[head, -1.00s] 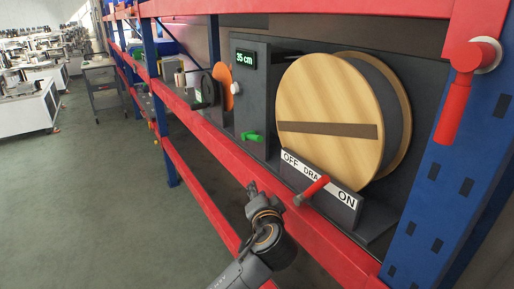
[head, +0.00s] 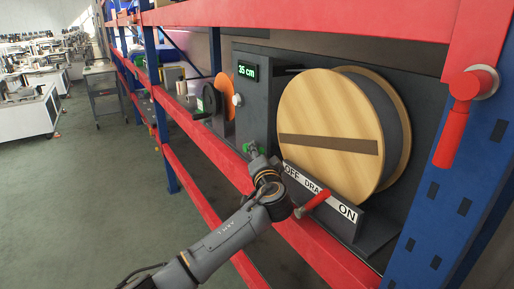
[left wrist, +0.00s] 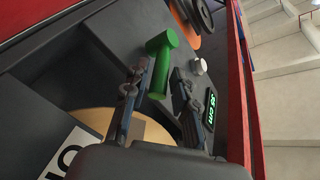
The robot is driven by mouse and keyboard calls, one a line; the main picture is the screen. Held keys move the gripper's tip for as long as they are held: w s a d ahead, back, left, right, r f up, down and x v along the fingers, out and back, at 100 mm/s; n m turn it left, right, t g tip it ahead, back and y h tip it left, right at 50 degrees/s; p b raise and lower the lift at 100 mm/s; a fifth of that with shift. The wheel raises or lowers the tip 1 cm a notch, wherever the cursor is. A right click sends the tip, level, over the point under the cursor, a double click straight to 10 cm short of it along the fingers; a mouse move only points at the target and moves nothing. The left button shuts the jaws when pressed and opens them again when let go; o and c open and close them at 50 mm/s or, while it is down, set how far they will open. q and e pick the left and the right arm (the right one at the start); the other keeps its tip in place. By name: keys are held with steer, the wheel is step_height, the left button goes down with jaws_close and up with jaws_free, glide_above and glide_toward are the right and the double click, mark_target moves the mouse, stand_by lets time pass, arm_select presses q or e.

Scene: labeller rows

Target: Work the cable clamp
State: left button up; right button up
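The green lever handle (head: 246,147) sits low on the dark panel, left of the big wooden cable drum (head: 330,130). My left gripper (head: 254,152) is right at it and hides part of it in the head view. In the left wrist view the green handle (left wrist: 160,62) shows between the two spread fingers of my left gripper (left wrist: 160,75), closer to the left finger. The gripper is open, and I cannot tell whether a finger touches the handle. My right gripper is in neither view.
A display (head: 247,71) reads 35 cm, with a white knob (head: 238,100) below it. A red lever (head: 313,202) projects by the OFF/ON plate (head: 345,211), near my arm. Another red handle (head: 453,135) hangs on the blue upright. The red shelf beam (head: 215,146) runs in front.

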arm_select(q)
steer(key=shift+x, duration=0.8)
jaws_close()
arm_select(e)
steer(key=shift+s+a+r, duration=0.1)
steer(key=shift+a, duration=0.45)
